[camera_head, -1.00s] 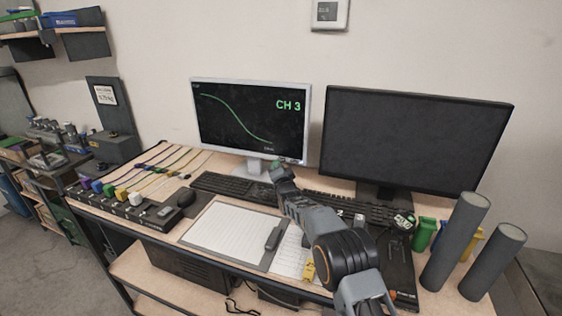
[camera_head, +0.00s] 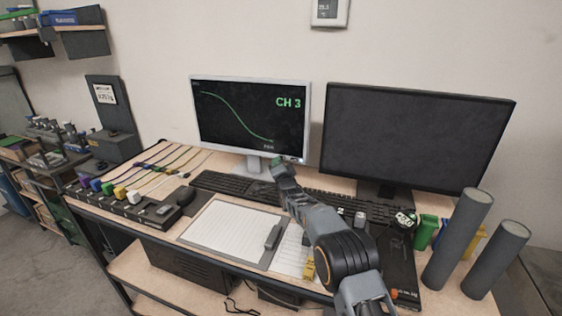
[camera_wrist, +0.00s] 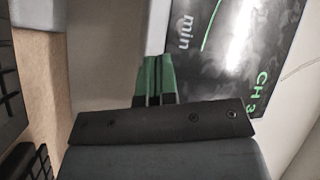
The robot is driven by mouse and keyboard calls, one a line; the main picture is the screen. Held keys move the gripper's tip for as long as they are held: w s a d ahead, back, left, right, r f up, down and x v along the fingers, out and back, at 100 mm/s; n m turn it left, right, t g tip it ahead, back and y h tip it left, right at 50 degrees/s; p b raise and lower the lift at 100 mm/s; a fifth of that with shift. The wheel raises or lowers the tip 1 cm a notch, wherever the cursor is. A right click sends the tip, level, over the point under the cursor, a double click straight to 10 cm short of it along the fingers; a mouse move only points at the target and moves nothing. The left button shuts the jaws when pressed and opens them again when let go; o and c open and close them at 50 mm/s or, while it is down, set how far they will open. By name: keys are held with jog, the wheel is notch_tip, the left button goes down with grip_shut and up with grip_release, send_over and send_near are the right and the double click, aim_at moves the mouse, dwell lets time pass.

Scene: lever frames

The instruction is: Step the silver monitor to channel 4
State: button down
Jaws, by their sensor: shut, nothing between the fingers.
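The silver monitor (camera_head: 250,118) stands at the back of the desk, left of a dark monitor. Its screen reads "CH 3" in green beside a falling green curve. The same screen shows turned in the wrist view (camera_wrist: 235,45). My gripper (camera_head: 277,162) is at the lower right edge of the silver monitor's frame, in front of it. In the wrist view my gripper's green fingertips (camera_wrist: 154,62) are together, beside the pale lower bezel (camera_wrist: 157,25). I cannot tell whether they touch it. Any buttons on the bezel there are hidden by the gripper.
The dark monitor (camera_head: 416,135) with a blank screen stands close to the right. Black keyboards (camera_head: 225,185) lie below the monitors. A clipboard (camera_head: 225,228) lies in front. Two grey cylinders (camera_head: 459,240) stand at the right, and cables (camera_head: 160,165) lie at the left.

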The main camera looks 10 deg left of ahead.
jog(key=shift+w+b, duration=0.3)
jog(key=shift+w, duration=0.05)
dwell(0.7)
jog(key=shift+s+b, duration=0.2)
jog(key=shift+b, duration=0.1)
jog(key=shift+s+b, duration=0.35)
jog(key=shift+b, duration=0.1)
jog(key=shift+s, duration=0.2)
jog(key=shift+s+a+b, duration=0.1)
jog(key=shift+b, duration=0.2)
jog(key=shift+s+a+b, duration=0.15)
jog(key=shift+s+b, duration=0.95)
jog(key=shift+s, duration=0.1)
jog(key=shift+s+a+b, duration=0.15)
jog(key=shift+s+b, duration=0.9)
jog(key=shift+s, duration=0.15)
